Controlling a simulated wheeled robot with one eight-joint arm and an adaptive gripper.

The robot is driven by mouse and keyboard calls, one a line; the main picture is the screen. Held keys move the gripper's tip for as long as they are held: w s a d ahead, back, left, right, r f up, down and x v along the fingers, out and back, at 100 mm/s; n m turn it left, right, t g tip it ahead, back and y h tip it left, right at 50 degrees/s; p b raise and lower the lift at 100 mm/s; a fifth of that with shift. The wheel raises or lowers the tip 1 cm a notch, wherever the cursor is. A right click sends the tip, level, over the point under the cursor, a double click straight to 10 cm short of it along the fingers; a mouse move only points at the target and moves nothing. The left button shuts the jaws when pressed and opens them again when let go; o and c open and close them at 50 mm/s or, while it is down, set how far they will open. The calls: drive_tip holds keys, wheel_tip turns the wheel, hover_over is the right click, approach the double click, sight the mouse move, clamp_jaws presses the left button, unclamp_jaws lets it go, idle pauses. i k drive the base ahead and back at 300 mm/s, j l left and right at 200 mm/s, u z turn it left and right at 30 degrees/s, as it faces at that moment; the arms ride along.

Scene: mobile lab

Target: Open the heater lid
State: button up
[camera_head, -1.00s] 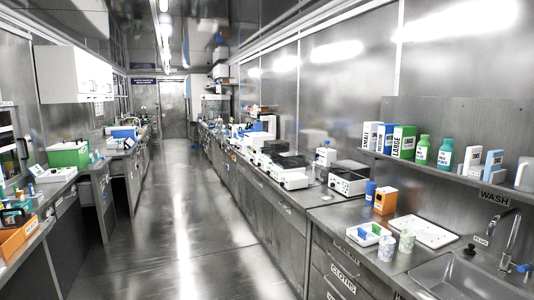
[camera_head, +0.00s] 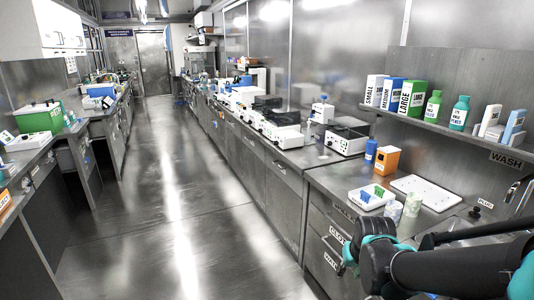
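Several white bench devices with dark tops stand along the right counter. One is a white box with a dark flat top (camera_head: 347,137), near the sink end. Another is a white unit with a dark top (camera_head: 282,128), farther along. I cannot tell at this size which of them is the heater, or make out a lid's position. My arm reaches in from the lower right, with dark links and teal parts, above the near right counter. I cannot make out my gripper in this view, and the arm is well short of these devices.
A white tray with green and blue pieces (camera_head: 358,202), an orange box (camera_head: 386,159), cups (camera_head: 392,213) and a flat white board (camera_head: 427,193) lie on the near right counter. A shelf (camera_head: 440,125) holds boxes and bottles. The aisle floor (camera_head: 170,210) is clear.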

sight(276, 100)
drive_tip(key=i+j+u, duration=0.3)
drive_tip(key=i, duration=0.25)
drive_tip(key=i+j+u, duration=0.3)
drive_tip(key=i, duration=0.25)
drive_tip(key=i+u, duration=0.3)
drive_tip(key=i, duration=0.3)
